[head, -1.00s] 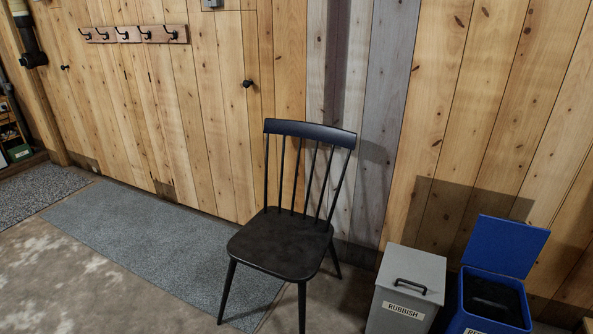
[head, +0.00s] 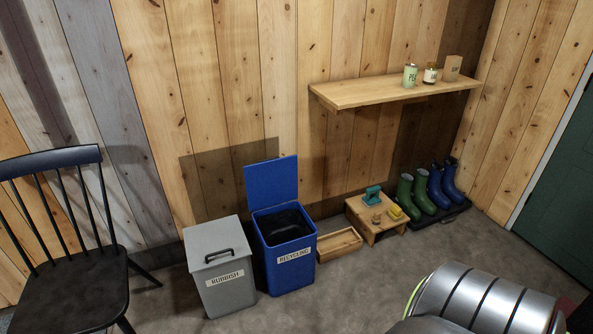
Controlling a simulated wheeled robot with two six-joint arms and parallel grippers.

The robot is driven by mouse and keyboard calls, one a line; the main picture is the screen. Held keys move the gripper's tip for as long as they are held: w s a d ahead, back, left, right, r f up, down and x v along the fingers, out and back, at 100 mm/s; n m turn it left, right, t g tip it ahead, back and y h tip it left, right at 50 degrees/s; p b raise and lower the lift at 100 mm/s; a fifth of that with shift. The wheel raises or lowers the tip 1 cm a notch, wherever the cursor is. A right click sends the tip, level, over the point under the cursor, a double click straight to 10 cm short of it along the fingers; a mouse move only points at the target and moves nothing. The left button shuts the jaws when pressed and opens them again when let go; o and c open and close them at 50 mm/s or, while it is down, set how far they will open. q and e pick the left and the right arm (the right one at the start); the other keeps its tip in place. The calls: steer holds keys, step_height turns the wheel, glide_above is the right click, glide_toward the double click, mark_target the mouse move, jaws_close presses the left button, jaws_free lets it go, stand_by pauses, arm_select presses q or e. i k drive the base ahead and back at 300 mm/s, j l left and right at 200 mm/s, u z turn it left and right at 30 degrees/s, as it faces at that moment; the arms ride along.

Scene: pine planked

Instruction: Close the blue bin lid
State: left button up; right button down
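The blue bin (head: 290,263) stands on the floor against the plank wall, with a white "RECYCLING" label on its front. Its blue lid (head: 271,182) is open, standing up at the back of the bin. The bin's inside is dark, with a dark shape in it that I cannot make out. Neither of my grippers is in view.
A grey lidded "RUBBISH" bin (head: 221,272) stands just left of the blue bin. A black chair (head: 70,275) is at the left. A wooden tray (head: 339,244), low stool (head: 380,229) and boots (head: 424,193) are right, below a shelf (head: 390,91).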

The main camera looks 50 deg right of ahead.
mark_target(272, 180)
steer(key=z, duration=1.4)
steer(key=i, duration=0.05)
